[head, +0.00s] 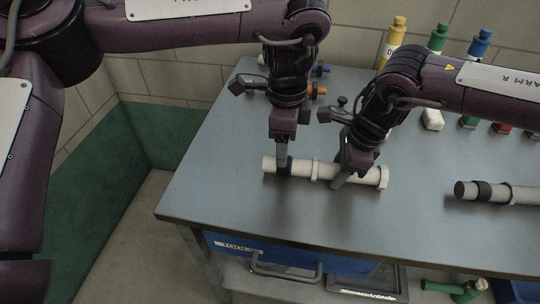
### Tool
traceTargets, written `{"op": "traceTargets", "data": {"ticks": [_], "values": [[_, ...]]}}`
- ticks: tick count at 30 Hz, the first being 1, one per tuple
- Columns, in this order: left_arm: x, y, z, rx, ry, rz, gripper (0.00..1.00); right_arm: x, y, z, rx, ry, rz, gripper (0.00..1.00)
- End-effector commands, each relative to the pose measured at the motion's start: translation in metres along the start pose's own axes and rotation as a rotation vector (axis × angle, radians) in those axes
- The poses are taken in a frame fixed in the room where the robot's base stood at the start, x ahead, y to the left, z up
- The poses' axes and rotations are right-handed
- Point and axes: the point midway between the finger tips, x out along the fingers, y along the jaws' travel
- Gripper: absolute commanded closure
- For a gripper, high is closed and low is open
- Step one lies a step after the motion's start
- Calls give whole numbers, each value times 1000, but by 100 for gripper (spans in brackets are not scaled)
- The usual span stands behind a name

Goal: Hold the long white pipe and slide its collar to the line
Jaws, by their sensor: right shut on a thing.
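The long white pipe (301,168) lies across the bench top, with a wider rim at its right end. A dark band (285,167) circles it near the left end, and a pale ring (315,170) stands out near its middle. I cannot tell for sure which is the collar, and I cannot make out the line. My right gripper (342,180) is shut on the white pipe, right of the pale ring. My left gripper (282,160) points down at the dark band; its fingers overlap, so its opening is unclear.
A grey pipe (522,195) with a dark band lies at the right. Yellow (393,45), green (437,40) and blue (479,47) bottles stand at the back. The bench top (225,180) is clear on the left; a blue drawer (290,257) sits below its front edge.

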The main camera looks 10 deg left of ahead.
Motion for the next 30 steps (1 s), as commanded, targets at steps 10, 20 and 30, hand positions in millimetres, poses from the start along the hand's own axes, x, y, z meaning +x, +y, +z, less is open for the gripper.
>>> {"op": "traceTargets", "data": {"ticks": [10,20,30], "values": [[0,0,0,0,0,0,35,0,0,0,0,0,0,39],[0,0,0,0,0,0,35,-12,-1,0,0,-1,-3,39],[0,0,0,0,0,0,35,-82,-1,0,1,-1,-5,39]]}}
